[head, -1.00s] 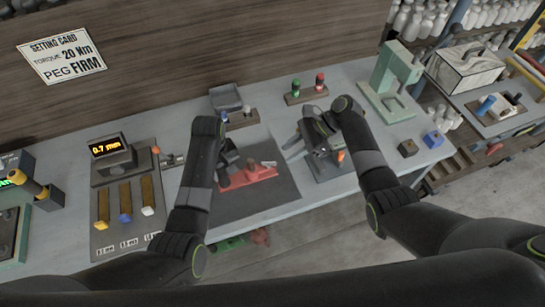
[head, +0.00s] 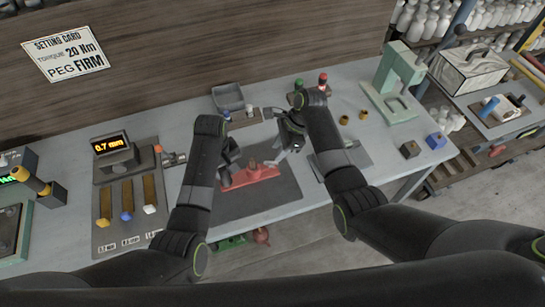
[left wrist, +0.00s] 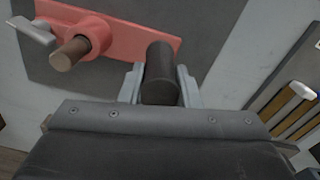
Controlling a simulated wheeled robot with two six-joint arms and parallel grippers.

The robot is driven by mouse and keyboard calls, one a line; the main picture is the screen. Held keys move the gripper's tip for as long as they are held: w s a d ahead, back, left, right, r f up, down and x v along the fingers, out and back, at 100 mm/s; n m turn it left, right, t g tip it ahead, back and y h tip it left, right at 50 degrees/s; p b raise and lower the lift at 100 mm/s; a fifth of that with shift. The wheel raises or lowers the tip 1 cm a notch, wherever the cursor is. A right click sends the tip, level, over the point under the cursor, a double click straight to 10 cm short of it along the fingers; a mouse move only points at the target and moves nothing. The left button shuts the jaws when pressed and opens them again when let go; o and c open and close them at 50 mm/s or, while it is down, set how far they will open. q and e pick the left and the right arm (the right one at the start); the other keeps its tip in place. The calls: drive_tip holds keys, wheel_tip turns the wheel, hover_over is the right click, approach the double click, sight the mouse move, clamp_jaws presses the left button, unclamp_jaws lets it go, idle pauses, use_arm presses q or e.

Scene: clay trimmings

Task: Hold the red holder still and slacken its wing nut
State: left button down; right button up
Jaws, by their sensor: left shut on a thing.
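The red holder (head: 262,173) lies on a dark mat in the middle of the bench. In the left wrist view the red holder (left wrist: 130,38) carries a brown post (left wrist: 68,54) and a grey wing nut (left wrist: 34,31) at its left. My left gripper (head: 228,176) is at the holder's left end. In the left wrist view its fingers (left wrist: 160,88) are shut around a dark upright cylinder (left wrist: 160,70) at the holder's end. My right gripper (head: 277,149) is above and right of the holder, apart from it. Its pale fingers look spread and empty.
The dark mat (head: 285,190) has bare room around the holder. A grey tray (head: 228,97) stands behind. Green and red pegs, small brass pieces (head: 363,115) and a grey plate (head: 350,163) are to the right. A gauge board (head: 130,220) stands left; a setting card (head: 66,54) hangs on the wall.

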sight(271, 161)
drive_tip(key=shift+x, duration=2.7)
drive_tip(key=shift+c, duration=0.2)
